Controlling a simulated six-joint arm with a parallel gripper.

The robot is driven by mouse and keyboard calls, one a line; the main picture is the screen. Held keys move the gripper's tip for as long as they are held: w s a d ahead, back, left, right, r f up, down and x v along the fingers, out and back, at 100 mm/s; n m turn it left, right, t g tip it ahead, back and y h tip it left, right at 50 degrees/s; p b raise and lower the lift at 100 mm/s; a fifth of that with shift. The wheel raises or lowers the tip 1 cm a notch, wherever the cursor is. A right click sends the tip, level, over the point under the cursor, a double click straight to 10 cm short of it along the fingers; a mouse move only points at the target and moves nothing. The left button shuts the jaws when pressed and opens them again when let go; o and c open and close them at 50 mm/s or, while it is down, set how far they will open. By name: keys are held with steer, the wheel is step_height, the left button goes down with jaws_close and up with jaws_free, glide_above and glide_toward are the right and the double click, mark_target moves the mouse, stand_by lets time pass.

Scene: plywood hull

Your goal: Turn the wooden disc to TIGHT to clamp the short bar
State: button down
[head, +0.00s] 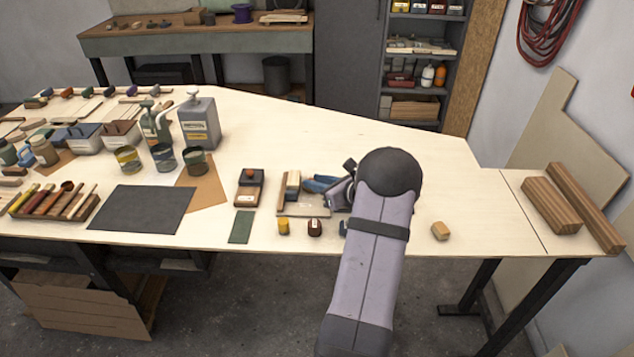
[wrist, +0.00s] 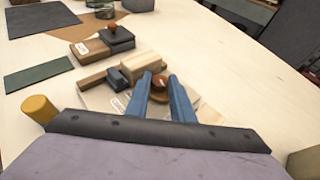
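The wooden disc (wrist: 160,81) is small and reddish brown. In the wrist view it shows between the tips of my gripper's two blue fingers (wrist: 160,88). The fingers stand apart, one on each side of it; I cannot tell whether they press on it. A pale wooden block (wrist: 142,65) and a dark block beside a wooden strip sit on the fixture's base board (wrist: 99,98). Which piece is the short bar is unclear. In the head view my gripper (head: 322,184) reaches the fixture (head: 316,210) from the right, and my arm hides the disc. The TIGHT mark is not readable.
A similar block with a red-brown knob (head: 248,175) stands left of the fixture. A yellow cylinder (head: 284,226) and a dark brown piece (head: 315,227) stand near the front edge. A wooden block (head: 440,231) lies to the right. The bench behind the fixture is clear.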

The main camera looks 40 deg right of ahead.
steer(key=shift+d+n+y, duration=0.15)
steer(key=shift+n+y, duration=0.25)
steer(key=shift+y, duration=0.1)
steer(key=shift+d+f+n+g+y, duration=0.1)
steer(key=shift+d+n+g+y, duration=0.05)
steer(key=shift+n+y, duration=0.55)
steer(key=shift+d+n+g+y, duration=0.15)
steer(key=shift+n+y, duration=0.45)
steer(key=shift+y, duration=0.2)
steer(key=shift+w+d+n+g+y+b, duration=0.15)
steer(key=shift+n+g+y+b, duration=0.25)
steer(key=shift+n+y+b, duration=0.35)
steer(key=shift+n+g+y+b, duration=0.3)
steer(key=shift+n+y+b, duration=0.1)
steer(key=shift+n+y, duration=0.4)
steer(key=c, duration=1.8)
jaws_free()
steer(key=shift+d, duration=0.15)
steer(key=shift+b+v, duration=1)
steer(key=shift+v, duration=2.7)
